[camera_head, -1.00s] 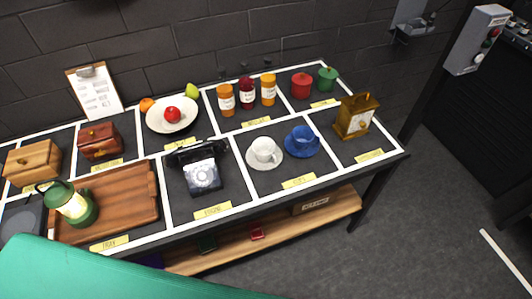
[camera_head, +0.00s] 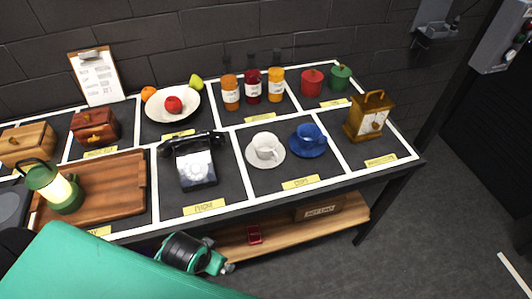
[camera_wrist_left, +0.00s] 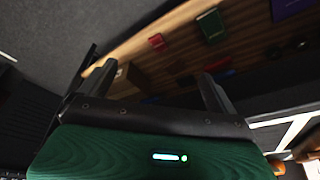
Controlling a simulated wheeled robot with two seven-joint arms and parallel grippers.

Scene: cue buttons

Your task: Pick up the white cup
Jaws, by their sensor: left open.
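The white cup (camera_head: 265,147) stands upright on a white saucer (camera_head: 252,157) in a front section of the table, between the black telephone and the blue cup. My left gripper (camera_wrist_left: 158,72) is open and empty in the left wrist view, with its fingers toward the lower wooden shelf. In the head view my left arm's dark and green wrist part shows low at the table's front edge, well below and left of the white cup. The cup does not show in the wrist view. My right gripper is not in view.
A blue cup (camera_head: 308,135) on a blue saucer stands just right of the white cup. The black telephone (camera_head: 194,161) stands to its left. Jars (camera_head: 252,86) stand behind. The table's front edge and lower shelf (camera_head: 285,232) lie near my left arm.

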